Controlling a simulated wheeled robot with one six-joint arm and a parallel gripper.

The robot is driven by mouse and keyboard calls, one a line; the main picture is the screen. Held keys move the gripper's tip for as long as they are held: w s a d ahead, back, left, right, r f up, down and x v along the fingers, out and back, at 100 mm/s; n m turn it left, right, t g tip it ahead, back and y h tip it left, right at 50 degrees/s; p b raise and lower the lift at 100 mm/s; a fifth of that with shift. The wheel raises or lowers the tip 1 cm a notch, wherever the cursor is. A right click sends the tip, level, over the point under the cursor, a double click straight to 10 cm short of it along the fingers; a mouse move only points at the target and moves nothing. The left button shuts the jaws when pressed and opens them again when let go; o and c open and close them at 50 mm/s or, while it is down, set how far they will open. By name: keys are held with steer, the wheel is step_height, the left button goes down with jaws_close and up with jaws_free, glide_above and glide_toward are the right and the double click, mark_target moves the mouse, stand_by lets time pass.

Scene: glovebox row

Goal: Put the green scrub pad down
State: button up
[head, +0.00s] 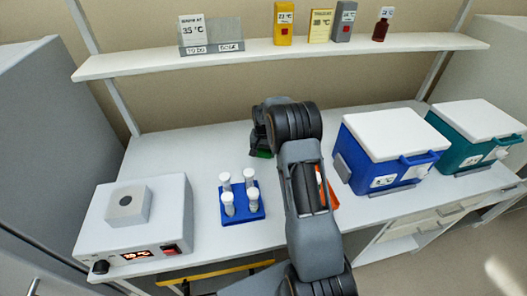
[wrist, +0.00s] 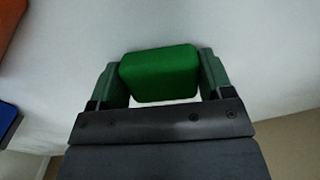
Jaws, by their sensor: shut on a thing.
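The green scrub pad (wrist: 160,74) is a rounded green block between the two fingers of my gripper (wrist: 160,72) in the wrist view. My gripper is shut on it. In the head view a small dark green part of the pad (head: 263,154) shows below my gripper (head: 262,150), over the back middle of the white bench. My arm hides most of it. Whether the pad touches the bench top is hard to tell.
A blue rack (head: 242,212) with several white-capped tubes stands left of my arm. A white heater box (head: 137,215) is further left. A blue cooler (head: 385,160) and a teal cooler (head: 470,140) stand right. An orange object (head: 333,194) is partly behind my arm. A shelf (head: 270,53) runs above.

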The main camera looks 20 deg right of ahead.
mark_target(263, 151)
steer(key=o, duration=1)
steer(key=shift+c, duration=0.2)
step_height(263, 151, up, 11)
steer(key=s+a+r+n+t, duration=0.1)
steer(key=s+a+r+n, duration=0.1)
steer(key=s+a+r, duration=0.35)
steer(key=s+a+r+n+t, duration=0.1)
steer(key=s+a+n, duration=0.1)
steer(key=s, duration=0.9)
steer(key=s+a+r+n+t, duration=0.1)
steer(key=s+a, duration=0.3)
steer(key=s, duration=0.7)
steer(key=shift+s+n+t+b, duration=0.2)
steer(key=shift+n+t+b, duration=0.35)
steer(key=shift+n, duration=0.35)
